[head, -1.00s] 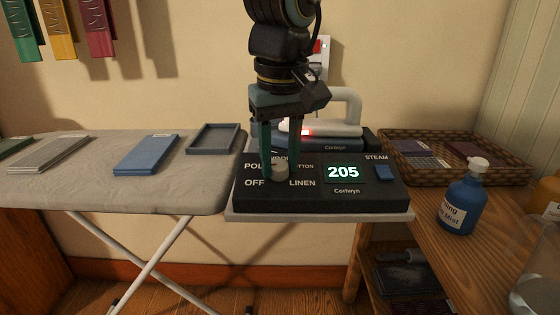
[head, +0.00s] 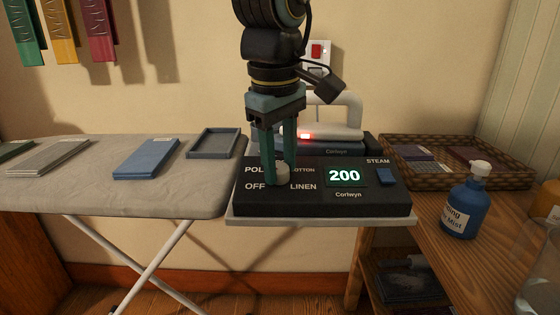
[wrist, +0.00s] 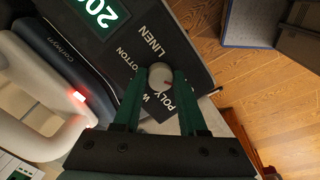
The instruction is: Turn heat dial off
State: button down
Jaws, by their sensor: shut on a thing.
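The heat dial (head: 283,174) is a small pale round knob on the front of the black iron station (head: 320,205), among the labels OFF, POLY, COTTON and LINEN. The lit display (head: 345,175) reads 200. My gripper (head: 276,178) points down and is shut on the dial, with one green finger on each side. In the wrist view the dial (wrist: 160,76) sits between the fingertips and shows a small red mark. The fingers hide part of the labels.
The iron (head: 335,135) with a glowing red light rests behind the panel. A blue steam switch (head: 386,176) is right of the display. A blue bottle (head: 461,208) and wicker tray (head: 455,160) stand right. The ironing board (head: 90,190) is left.

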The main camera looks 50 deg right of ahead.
jog(key=shift+f, duration=0.1)
jog(key=c, duration=0.8)
grip_release()
jog(key=shift+o, duration=0.2)
notch_tip(320, 180, up, 11)
jog(key=a, duration=0.1)
jog(key=shift+s+a+p, duration=0.3)
jog(key=shift+s+p, duration=0.05)
jog(key=shift+p, duration=0.05)
jog(key=shift+f, duration=0.15)
